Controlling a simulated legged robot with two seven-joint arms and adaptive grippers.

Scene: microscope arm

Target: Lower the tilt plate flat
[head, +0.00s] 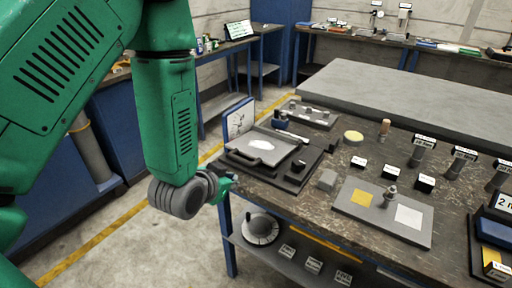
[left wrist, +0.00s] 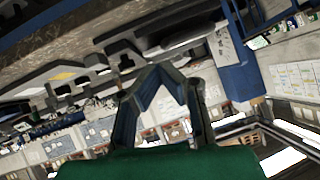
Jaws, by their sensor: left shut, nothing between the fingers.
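A grey plate (head: 240,147) with a pale patch on top lies over a dark base (head: 296,176) at the near left corner of the workbench; it looks like the tilt plate. It seems close to level, but I cannot tell whether it is fully flat. My left gripper (head: 227,185) is shut and empty, just off the bench's left edge, in front of and below the plate and apart from it. Its fingers also show in the left wrist view (left wrist: 160,75), with the dark bench side beyond them. My right gripper is not in view.
A blue-edged panel (head: 239,118) stands upright behind the plate. The floor left of the bench is clear.

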